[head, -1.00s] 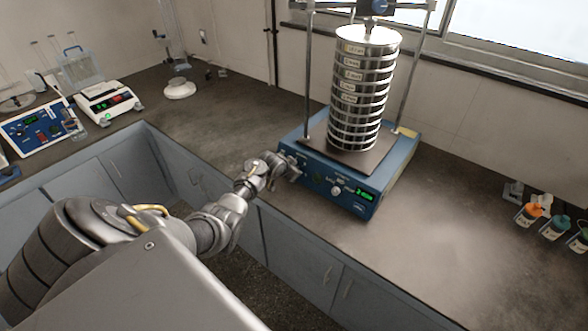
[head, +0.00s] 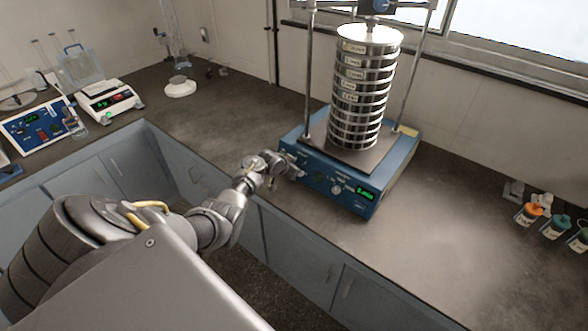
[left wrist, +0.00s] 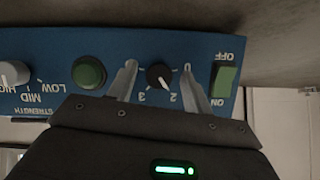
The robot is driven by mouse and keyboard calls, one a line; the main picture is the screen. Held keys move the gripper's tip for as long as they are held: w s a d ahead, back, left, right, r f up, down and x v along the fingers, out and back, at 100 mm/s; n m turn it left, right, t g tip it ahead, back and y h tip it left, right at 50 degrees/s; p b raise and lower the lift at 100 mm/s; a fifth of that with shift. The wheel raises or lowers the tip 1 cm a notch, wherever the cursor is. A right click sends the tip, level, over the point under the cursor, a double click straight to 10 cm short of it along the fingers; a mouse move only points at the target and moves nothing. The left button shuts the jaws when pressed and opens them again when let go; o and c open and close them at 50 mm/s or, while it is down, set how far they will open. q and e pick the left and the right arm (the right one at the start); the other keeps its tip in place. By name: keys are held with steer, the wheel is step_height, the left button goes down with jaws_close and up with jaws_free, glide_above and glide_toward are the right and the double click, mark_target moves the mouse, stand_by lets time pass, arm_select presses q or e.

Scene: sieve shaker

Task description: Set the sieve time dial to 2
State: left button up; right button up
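The sieve shaker's blue base (head: 385,186) stands on the bench with a tall sieve stack (head: 364,90) on it. In the left wrist view its panel appears upside down. The black time dial (left wrist: 160,77) sits among the marks 0, 1, 2 and 3; its white pointer points down and right, toward the 2. My left gripper (left wrist: 158,78) is open, with one finger on each side of the dial and visible gaps between. In the head view my left gripper (head: 288,166) is at the panel's left end and hides the dial. My right gripper is not in view.
Beside the dial are a green round button (left wrist: 89,73), a green ON/OFF switch (left wrist: 226,81) and a strength knob (left wrist: 14,72). The shaker's green display (head: 366,194) is lit. Bottles (head: 530,212) stand at the right; the bench front right is clear.

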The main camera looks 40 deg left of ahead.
arm_select(q)
steer(key=shift+r, duration=0.1)
steer(key=shift+s+r, duration=0.4)
steer(key=shift+r, duration=0.05)
steer(key=p+v, duration=0.1)
steer(key=v, duration=0.8)
steer(key=shift+s, duration=0.2)
steer(key=shift+r, duration=0.1)
